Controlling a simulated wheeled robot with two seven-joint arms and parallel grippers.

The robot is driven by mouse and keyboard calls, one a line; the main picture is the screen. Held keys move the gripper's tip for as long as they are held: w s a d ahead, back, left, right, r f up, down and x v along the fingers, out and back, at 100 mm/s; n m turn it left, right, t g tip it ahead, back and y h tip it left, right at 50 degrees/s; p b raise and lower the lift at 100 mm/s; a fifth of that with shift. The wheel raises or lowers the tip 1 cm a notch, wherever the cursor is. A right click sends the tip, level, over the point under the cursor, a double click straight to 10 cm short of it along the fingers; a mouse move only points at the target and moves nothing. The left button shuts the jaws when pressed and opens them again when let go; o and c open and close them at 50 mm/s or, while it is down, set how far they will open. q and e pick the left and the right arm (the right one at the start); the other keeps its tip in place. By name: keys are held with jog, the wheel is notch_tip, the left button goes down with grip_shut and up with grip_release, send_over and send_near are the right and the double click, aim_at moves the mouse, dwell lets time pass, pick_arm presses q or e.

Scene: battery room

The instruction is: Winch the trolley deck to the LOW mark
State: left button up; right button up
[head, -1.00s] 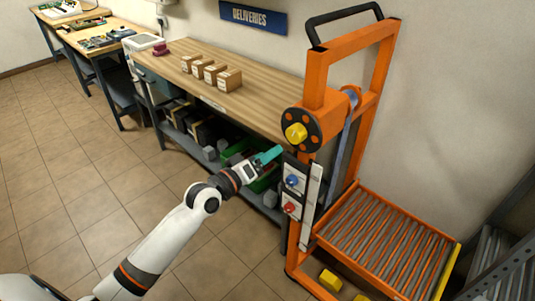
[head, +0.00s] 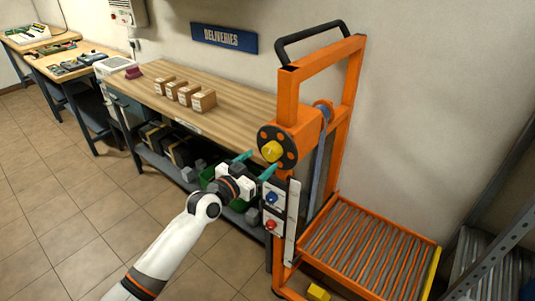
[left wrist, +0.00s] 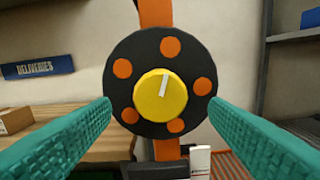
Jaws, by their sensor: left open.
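The orange trolley (head: 345,110) stands right of the bench. Its winch has a black disc with orange spots (head: 264,135) and a yellow knob (head: 272,151) with a white mark. The knob (left wrist: 160,96) is centred in the left wrist view, the white mark pointing nearly up. The roller deck (head: 365,252) sits low at the trolley's front. A scale plate (head: 292,222) stands by a panel with a blue knob (head: 271,197) and a red knob (head: 271,225). My left gripper (head: 256,163) is open, its teal fingers apart on either side of the knob, not visibly touching it. My right gripper is not in view.
A wooden bench (head: 215,123) with several small boxes (head: 203,101) is left of the trolley. Grey metal shelving (head: 490,250) stands at the right. A yellow block (head: 318,292) is under the deck. Tiled floor is free at left.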

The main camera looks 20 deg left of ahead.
aim_at(268, 155)
pick_arm(q)
jog(key=shift+x, duration=2.25)
jog(key=shift+c, duration=0.2)
jog(key=c, duration=0.9)
jog(key=shift+n, duration=1.9)
jog(key=shift+c, duration=0.2)
jog(key=o, duration=1)
jog(key=shift+s, duration=0.1)
